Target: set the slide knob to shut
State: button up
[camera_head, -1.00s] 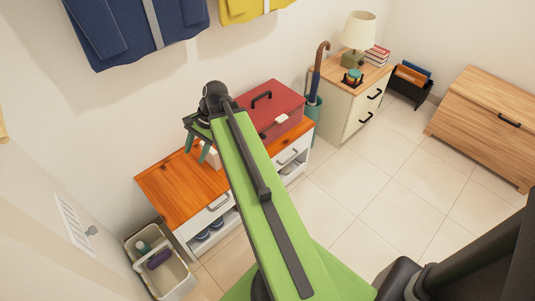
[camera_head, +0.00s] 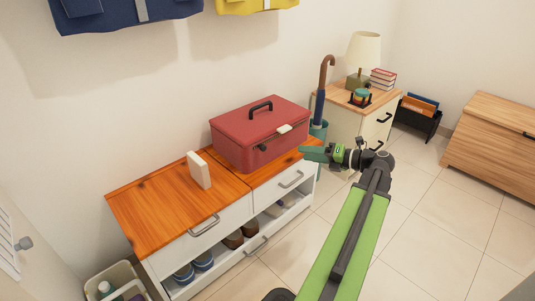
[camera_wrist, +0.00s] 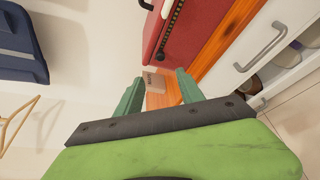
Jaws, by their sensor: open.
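The red box (camera_head: 258,132) with a black top handle stands on the wooden top of the white cabinet. A small dark knob (camera_head: 262,147) is on its front; in the wrist view the knob (camera_wrist: 160,56) sits at the end of a dark slotted strip. Any marking for shut is too small to read. My gripper (camera_head: 308,152) is right of the box's front, by the cabinet's right end, apart from the knob. In the wrist view my gripper (camera_wrist: 160,84) has its two green fingers apart, with nothing held between them.
A white block (camera_head: 199,170) stands on the cabinet top (camera_head: 150,200) left of the box. A pale latch (camera_head: 285,129) juts from the box front. An umbrella (camera_head: 322,90) stands behind my gripper. A grey knob (camera_head: 25,243) is at far left. Floor in front is clear.

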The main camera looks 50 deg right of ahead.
aim_at(266, 149)
jog(key=b+x, duration=0.3)
jog(key=x, duration=1.3)
jog(key=shift+w+f, duration=0.2)
jog(key=shift+w, duration=0.05)
grip_shut()
dwell(0.5)
